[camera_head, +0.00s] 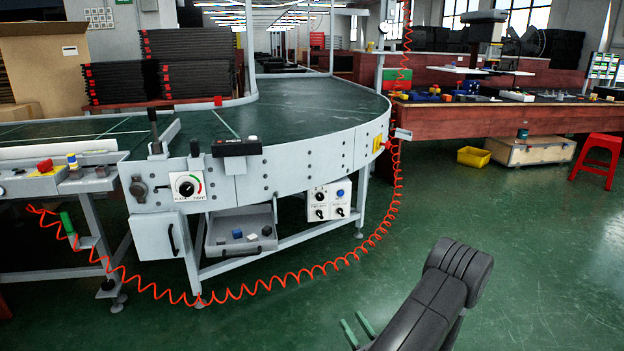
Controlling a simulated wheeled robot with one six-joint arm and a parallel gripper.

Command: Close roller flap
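The curved conveyor (310,155) has a dark green belt and a grey side wall. At its left end, a narrow grey plate (157,140) stands raised at a slant across the belt, beside an upright black lever (153,128). This may be the roller flap; I cannot tell for sure. A white roller-like bar (58,149) lies left of it. Below the wall hangs a grey box door (157,235) with a black handle. My gripper (352,319) is at the bottom centre, far from the conveyor, with two greenish fingers apart and nothing visible between them.
An orange coiled hose (275,283) sags in front of the conveyor legs. An open grey drawer (240,245) sits under the conveyor. A red stool (597,158) and yellow bin (473,157) stand right. The green floor is clear at centre right.

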